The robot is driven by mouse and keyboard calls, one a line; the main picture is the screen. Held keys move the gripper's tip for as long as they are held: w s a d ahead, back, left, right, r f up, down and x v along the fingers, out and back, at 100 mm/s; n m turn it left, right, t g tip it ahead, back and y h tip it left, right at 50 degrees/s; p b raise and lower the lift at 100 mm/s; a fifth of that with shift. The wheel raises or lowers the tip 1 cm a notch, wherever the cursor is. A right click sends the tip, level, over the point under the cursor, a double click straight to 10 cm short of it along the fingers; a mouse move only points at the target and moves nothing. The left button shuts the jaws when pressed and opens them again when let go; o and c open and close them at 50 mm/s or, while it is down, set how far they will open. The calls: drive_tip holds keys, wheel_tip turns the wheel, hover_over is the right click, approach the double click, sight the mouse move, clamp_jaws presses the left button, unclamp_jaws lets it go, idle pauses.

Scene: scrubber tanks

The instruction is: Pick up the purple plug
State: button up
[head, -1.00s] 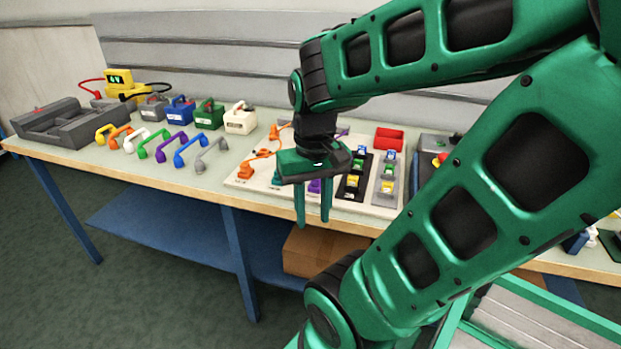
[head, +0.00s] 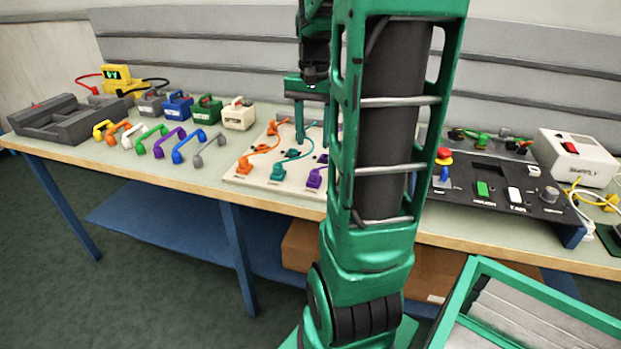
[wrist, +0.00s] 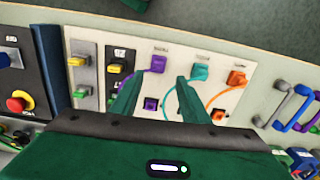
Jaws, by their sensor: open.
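The purple plug (head: 314,179) stands on the front part of the white board, partly hidden by my arm in the head view. In the wrist view the purple plug (wrist: 158,64) shows just beyond the gap between my fingertips, with a purple cord running from it. My gripper (head: 312,138) is open and empty, pointing down above the board behind the plug. In the wrist view both fingers of my gripper (wrist: 158,80) are spread apart. They do not appear to touch the plug.
A teal plug (wrist: 200,72) and an orange plug (wrist: 236,78) stand beside the purple one on the white board (head: 240,178). Yellow and green switches lie on the other side. A control panel (head: 500,190) with a red button stands right. Coloured handles lie left.

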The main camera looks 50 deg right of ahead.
sight(315, 172)
drive_tip(key=shift+m, duration=0.3)
drive_tip(key=f, duration=0.7)
drive_tip(key=d+f, duration=0.1)
drive_tip(key=f, duration=0.2)
drive_tip(key=shift+f, duration=0.4)
drive_tip(key=shift+c, duration=0.5)
clamp_jaws()
